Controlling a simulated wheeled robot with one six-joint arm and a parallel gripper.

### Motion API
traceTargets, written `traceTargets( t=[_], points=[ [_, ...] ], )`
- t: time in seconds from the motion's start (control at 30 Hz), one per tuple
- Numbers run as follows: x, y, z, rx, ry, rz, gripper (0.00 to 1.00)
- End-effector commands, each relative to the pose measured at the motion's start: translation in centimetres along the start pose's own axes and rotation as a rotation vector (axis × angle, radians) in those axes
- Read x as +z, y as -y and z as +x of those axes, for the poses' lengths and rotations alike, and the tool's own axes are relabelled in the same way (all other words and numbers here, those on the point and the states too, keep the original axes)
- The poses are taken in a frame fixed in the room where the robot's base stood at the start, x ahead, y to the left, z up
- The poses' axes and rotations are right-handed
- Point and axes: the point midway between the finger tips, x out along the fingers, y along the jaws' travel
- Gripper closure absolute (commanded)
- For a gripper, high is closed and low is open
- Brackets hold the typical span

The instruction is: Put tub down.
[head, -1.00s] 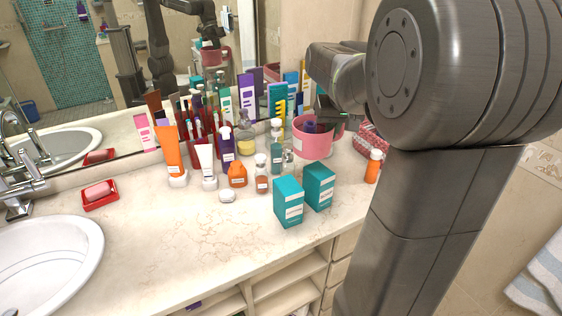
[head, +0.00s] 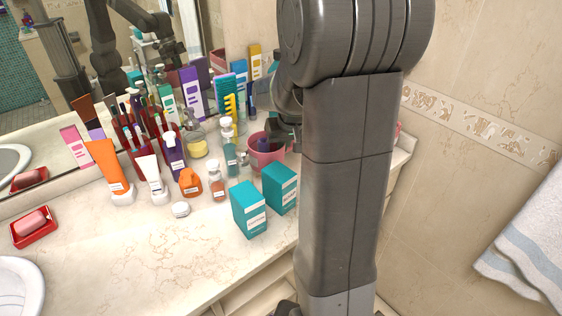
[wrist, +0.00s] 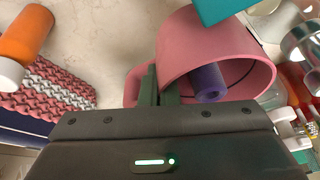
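The pink tub (head: 262,152) stands behind the two teal boxes in the head view, partly hidden by my arm. In the wrist view the tub (wrist: 185,50) shows its open mouth, with a purple cylinder (wrist: 208,82) inside. My gripper (wrist: 158,88) has its dark fingers close together at the tub's left side, by its pink handle, and appears shut on it. In the head view my gripper (head: 286,133) is at the tub's right side, mostly behind my arm. I cannot tell whether the tub's base touches the counter.
Teal boxes (head: 249,209) stand in front of the tub, with small bottles (head: 217,186) to its left. A woven red-and-white item (wrist: 50,88) and an orange bottle (wrist: 25,35) are near the gripper. The front-left counter (head: 140,255) is clear.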

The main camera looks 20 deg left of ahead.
Motion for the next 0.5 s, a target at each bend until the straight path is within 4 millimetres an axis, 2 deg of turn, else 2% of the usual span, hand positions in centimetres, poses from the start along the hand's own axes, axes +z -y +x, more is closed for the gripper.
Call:
traceTargets(
  t=[0.5],
  points=[
    [2.3, -0.4, 5.6, 0.0, 0.001, 0.0, 1.0]
  ],
)
